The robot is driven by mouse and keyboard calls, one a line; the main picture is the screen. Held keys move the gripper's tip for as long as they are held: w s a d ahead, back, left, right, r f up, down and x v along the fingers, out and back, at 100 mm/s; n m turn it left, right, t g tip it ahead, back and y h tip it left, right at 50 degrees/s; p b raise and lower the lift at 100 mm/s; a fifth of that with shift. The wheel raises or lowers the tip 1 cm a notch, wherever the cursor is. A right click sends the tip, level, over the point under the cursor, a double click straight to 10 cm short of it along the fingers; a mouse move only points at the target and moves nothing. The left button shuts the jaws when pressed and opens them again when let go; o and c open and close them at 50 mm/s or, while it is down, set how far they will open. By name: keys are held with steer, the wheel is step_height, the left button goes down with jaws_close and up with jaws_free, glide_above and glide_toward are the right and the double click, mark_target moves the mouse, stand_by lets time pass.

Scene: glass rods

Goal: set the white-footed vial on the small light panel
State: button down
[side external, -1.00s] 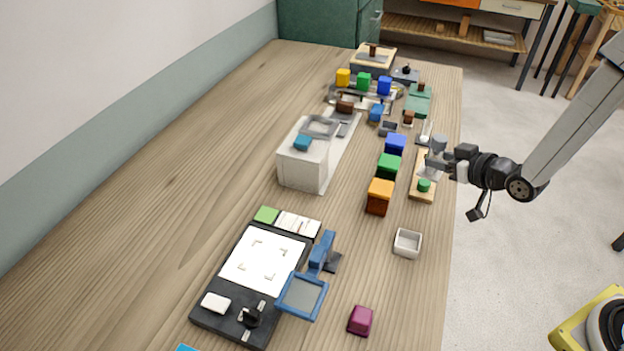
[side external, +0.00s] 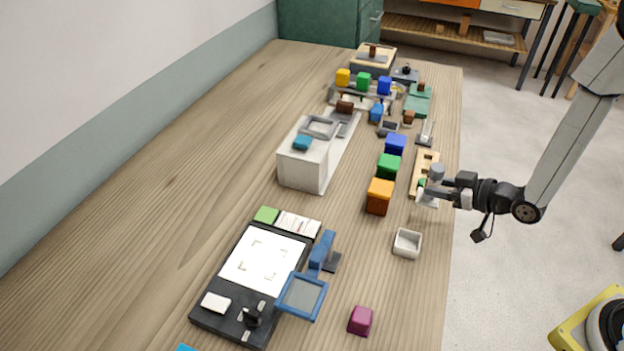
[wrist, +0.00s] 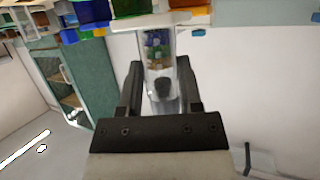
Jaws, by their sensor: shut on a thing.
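My gripper (side external: 440,192) is shut on a clear vial (side external: 431,187) with a grey top, held above the table's right edge in the side view. In the wrist view my gripper's fingers (wrist: 160,85) stand on both sides of the clear vial (wrist: 158,50). Its pale, wider foot (wrist: 150,22) points away from the gripper, toward the table. A bright white panel (side external: 250,275) with corner marks lies on a black board at the front left, well apart from the vial.
A wooden rack (side external: 429,160) with holes is just behind the gripper. An orange block (side external: 379,196) and an open white box (side external: 407,243) are nearby. A blue-framed lens (side external: 303,296) stands beside the panel. A magenta block (side external: 360,320) is at the front.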

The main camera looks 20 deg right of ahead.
steer(key=shift+f, duration=1.2)
steer(key=shift+f, duration=2)
steer(key=shift+f, duration=0.15)
steer(key=shift+c, duration=1.4)
jaws_free()
steer(key=v, duration=0.7)
steer(key=shift+s+r, duration=0.25)
steer(key=shift+r, duration=0.05)
